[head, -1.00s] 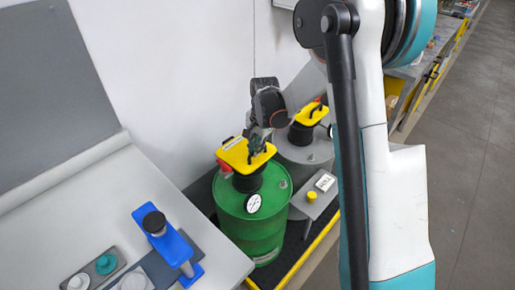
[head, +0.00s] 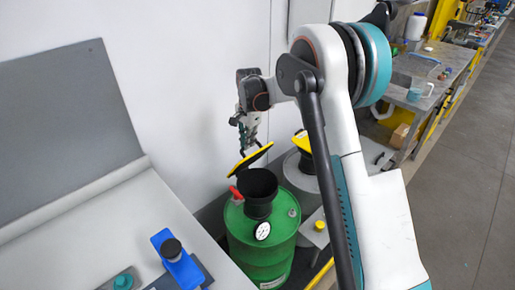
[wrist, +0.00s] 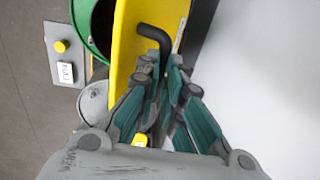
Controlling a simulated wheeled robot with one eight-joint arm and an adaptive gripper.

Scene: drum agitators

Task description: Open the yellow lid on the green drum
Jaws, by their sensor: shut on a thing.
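The green drum (head: 262,250) stands in the middle of the head view, with a black neck (head: 258,208) on top. The neck's mouth is uncovered. The yellow lid (head: 252,159) is tilted steeply up above the mouth's back left side. My gripper (head: 244,146) is at the lid's upper face, shut on its black handle. In the wrist view the lid (wrist: 127,40) and the bent black handle (wrist: 153,33) show, with the handle's end between my fingers (wrist: 166,66). Whether the lid's hinge edge touches the neck is hard to tell.
A red lever (head: 236,193) and a dial gauge (head: 263,230) sit on the green drum. A grey drum (head: 296,174) with its own yellow lid (head: 302,142) stands behind. A white wall is close behind my gripper; a bench with a blue device (head: 178,262) is at left.

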